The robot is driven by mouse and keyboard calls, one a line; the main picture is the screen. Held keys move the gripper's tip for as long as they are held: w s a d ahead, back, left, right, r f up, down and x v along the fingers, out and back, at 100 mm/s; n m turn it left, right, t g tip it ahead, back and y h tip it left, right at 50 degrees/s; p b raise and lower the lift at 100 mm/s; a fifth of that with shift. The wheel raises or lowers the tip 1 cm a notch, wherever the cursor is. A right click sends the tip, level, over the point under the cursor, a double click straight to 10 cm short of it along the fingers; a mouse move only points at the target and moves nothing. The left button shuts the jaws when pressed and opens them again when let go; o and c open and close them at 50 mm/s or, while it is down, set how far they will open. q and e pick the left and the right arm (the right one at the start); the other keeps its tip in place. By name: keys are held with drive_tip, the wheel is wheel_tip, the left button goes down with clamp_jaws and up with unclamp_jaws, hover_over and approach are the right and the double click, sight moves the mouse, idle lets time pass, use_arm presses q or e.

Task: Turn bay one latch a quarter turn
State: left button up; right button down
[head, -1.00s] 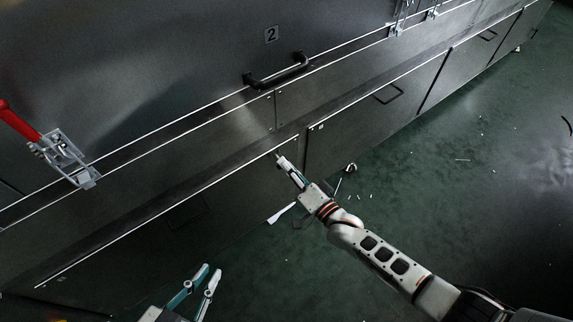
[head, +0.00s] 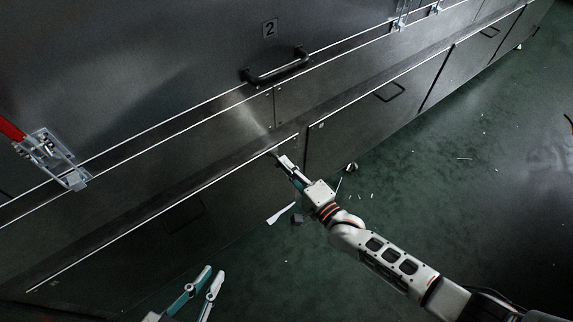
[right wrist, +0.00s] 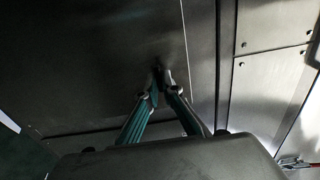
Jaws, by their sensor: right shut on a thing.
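My right gripper (head: 279,157) reaches the upper right part of a dark lower panel (head: 225,195) in the head view. It is shut on a small dark latch (right wrist: 158,68), which shows between the fingertips in the right wrist view. The fingers cover most of the latch, so its exact angle cannot be told. My left gripper (head: 213,273) is open and empty at the bottom of the head view, in front of the panels and apart from them.
A door marked 2 has a black bar handle (head: 277,69) above the panels. A red-handled toggle clamp (head: 52,158) is at the left. More clamps (head: 402,15) are at the top. Green floor (head: 430,185) with scattered white scraps lies open to the right.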

drive_tip(key=shift+s+f, duration=0.1)
drive_tip(key=c, duration=2.2)
unclamp_jaws()
drive_tip(key=v, duration=1.2)
drive_tip(key=shift+a, duration=0.1)
